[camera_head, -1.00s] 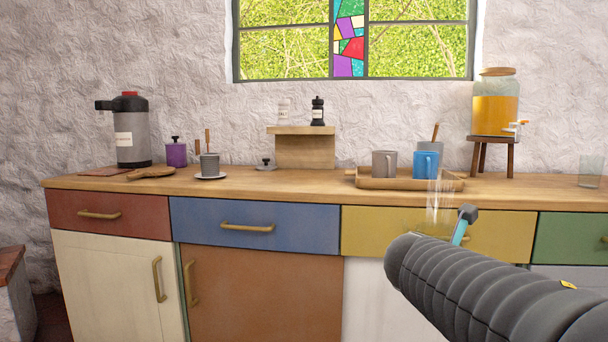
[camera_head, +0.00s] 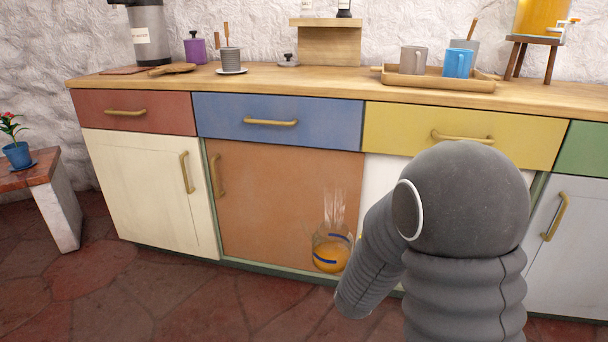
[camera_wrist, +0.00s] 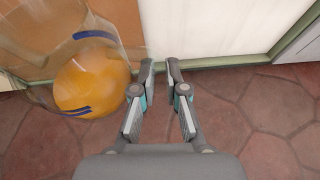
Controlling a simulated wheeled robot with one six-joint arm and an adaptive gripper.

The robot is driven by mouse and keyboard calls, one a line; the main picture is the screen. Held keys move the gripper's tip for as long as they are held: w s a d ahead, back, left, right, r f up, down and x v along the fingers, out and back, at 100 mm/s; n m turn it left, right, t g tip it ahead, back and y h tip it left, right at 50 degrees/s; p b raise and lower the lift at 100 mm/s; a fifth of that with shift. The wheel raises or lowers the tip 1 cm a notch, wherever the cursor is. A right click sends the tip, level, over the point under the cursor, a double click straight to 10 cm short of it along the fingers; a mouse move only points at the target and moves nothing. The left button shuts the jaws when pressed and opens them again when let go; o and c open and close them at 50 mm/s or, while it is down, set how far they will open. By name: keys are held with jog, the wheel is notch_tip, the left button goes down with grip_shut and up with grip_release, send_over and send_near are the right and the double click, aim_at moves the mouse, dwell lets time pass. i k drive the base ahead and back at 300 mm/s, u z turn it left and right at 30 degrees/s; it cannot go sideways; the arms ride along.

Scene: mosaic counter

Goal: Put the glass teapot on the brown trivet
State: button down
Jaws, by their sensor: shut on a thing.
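The glass teapot (camera_head: 331,250) is clear, with orange liquid and blue marks. It hangs in front of the orange-brown cabinet door in the head view and fills the upper left of the wrist view (camera_wrist: 92,82). My gripper (camera_wrist: 160,68) is shut beside its body, the fingers a small gap apart; the clear handle between them is hard to make out. In the head view my arm hides the gripper. A flat reddish-brown piece (camera_head: 122,71), seemingly the brown trivet, lies at the counter's left end, left of the grey dispenser.
The wooden counter (camera_head: 330,84) holds a grey dispenser (camera_head: 148,40), wooden board (camera_head: 172,69), purple canister (camera_head: 195,52), grey cup (camera_head: 230,60) and a tray (camera_head: 430,83) with mugs. A low bench (camera_head: 50,172) with a potted flower stands left. Open floor lies before the cabinets.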

aim_at(177, 66)
jog(key=k, duration=0.55)
jog(key=u, duration=0.7)
jog(key=i, duration=1.4)
jog(key=u, duration=0.55)
